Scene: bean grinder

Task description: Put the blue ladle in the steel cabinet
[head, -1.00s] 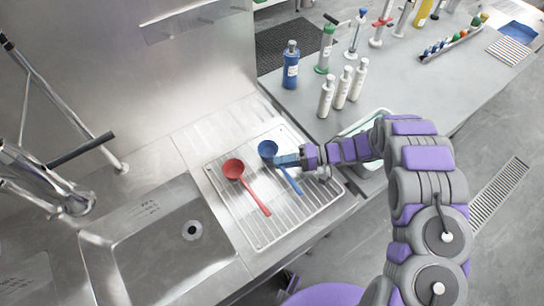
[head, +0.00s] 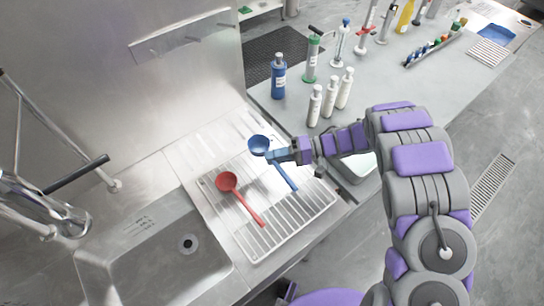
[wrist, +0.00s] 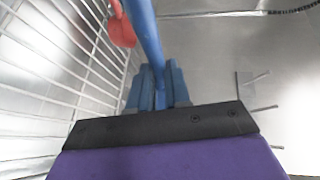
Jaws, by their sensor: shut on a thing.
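The blue ladle (head: 258,144) is above the wire drying rack in the head view, its bowl toward the back and its handle slanting down to the right. My gripper (head: 284,156) is shut on the ladle's handle, just below the bowl. In the wrist view the blue handle (wrist: 146,32) runs up from between the blue fingertips of my gripper (wrist: 160,88). The red ladle (head: 228,182) lies on the rack to the left of the blue one; part of it shows in the wrist view (wrist: 122,30). I cannot identify the steel cabinet in these views.
The wire rack (head: 300,217) lies on the steel counter beside the sink (head: 150,262). White bottles (head: 329,101) and a blue bottle (head: 279,76) stand on the grey table (head: 410,90). A faucet (head: 62,215) stands at the left.

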